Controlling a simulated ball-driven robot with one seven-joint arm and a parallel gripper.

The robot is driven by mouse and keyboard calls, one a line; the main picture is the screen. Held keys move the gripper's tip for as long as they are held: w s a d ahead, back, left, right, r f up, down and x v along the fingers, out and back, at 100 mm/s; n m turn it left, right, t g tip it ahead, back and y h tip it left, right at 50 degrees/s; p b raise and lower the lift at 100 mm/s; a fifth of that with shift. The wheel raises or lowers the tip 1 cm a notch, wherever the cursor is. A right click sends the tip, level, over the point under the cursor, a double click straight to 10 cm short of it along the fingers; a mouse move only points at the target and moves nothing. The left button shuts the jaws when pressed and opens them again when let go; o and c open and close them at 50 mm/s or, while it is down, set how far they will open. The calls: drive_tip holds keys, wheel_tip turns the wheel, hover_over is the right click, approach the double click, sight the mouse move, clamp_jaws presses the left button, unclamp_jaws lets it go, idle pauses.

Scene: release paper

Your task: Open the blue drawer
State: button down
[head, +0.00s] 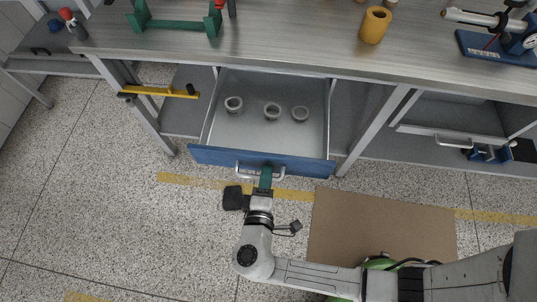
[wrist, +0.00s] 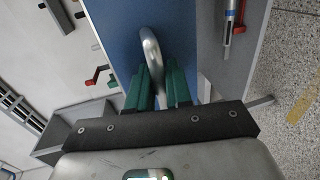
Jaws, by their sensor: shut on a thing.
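The blue drawer (head: 210,156) hangs under the workbench in the head view and is pulled well out, its inside showing. Its blue front (wrist: 122,45) fills the upper middle of the wrist view. A silver bar handle (head: 243,170) is fixed to that front, and it also shows in the wrist view (wrist: 150,43). My gripper (head: 265,177) has green fingers and is shut on the handle, with the bar between the fingers in the wrist view (wrist: 158,82). Part of the handle is hidden by the fingers.
Several grey rings (head: 272,109) lie in the drawer. The workbench top (head: 290,45) carries a yellow cup (head: 375,25) and a green stand (head: 175,25). Another open drawer (head: 450,120) is at right. A brown mat (head: 380,220) lies on the floor, and the floor at left is clear.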

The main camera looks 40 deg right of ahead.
drive_tip(key=shift+f+v, duration=0.25)
drive_tip(key=shift+v, duration=1)
drive_tip(key=c, duration=1.2)
unclamp_jaws()
drive_tip(key=b+v, duration=0.1)
drive_tip(key=v, duration=0.9)
drive_tip(key=shift+s+a, duration=0.25)
drive_tip(key=shift+a, duration=0.1)
